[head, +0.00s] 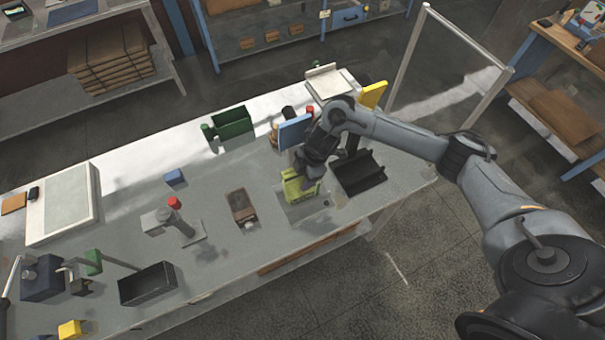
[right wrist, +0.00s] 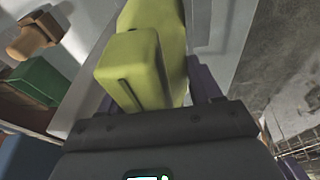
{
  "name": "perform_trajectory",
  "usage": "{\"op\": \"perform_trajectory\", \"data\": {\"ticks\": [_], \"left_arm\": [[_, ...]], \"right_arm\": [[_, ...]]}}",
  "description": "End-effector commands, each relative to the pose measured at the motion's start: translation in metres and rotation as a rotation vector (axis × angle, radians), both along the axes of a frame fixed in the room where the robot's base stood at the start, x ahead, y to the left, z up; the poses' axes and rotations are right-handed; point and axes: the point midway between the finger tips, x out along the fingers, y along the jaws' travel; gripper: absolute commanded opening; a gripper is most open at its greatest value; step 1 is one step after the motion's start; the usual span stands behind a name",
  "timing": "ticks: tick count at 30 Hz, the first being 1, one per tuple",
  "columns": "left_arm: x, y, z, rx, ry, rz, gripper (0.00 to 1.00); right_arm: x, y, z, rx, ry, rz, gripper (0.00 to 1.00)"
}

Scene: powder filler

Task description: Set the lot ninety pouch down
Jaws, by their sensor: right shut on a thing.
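A yellow-green pouch (head: 301,186) is at the right part of the workbench in the head view, over a light grey patch of the top. It fills the middle of the right wrist view (right wrist: 133,68), between the fingers. My right gripper (head: 308,174) is shut on the pouch from above, its arm reaching in from the right. The fingertips are mostly hidden by the wrist and the pouch. I cannot tell whether the pouch's underside touches the bench. No lot marking is readable on it. My left gripper is not in view.
A black tray (head: 359,173) stands close right of the pouch, and a blue panel (head: 295,131) stands behind it. A brown-red box (head: 242,207) and a post with a red knob (head: 175,204) are to the left. A green bin (head: 232,123) is further back.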

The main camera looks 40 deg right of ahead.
Motion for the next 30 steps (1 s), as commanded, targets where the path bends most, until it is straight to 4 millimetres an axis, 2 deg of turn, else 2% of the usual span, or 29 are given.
{"op": "perform_trajectory", "data": {"ticks": [4, 5, 9, 21, 26, 30], "left_arm": [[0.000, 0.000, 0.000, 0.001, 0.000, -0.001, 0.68], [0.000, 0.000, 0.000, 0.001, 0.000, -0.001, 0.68], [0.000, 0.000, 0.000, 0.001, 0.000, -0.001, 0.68], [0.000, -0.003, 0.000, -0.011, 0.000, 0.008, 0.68], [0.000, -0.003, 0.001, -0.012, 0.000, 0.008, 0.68], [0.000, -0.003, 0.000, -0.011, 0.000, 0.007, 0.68]], "right_arm": [[0.001, 0.000, 0.001, 0.000, -0.002, 0.000, 0.00], [0.000, 0.000, 0.000, 0.000, -0.001, 0.000, 0.68], [0.000, 0.000, 0.001, 0.000, -0.001, 0.000, 0.90], [0.000, -0.001, 0.005, 0.000, -0.002, 0.000, 0.90], [-0.002, -0.005, 0.023, 0.000, -0.005, 0.000, 0.90], [-0.007, -0.010, 0.046, 0.000, -0.004, 0.001, 0.90]]}}
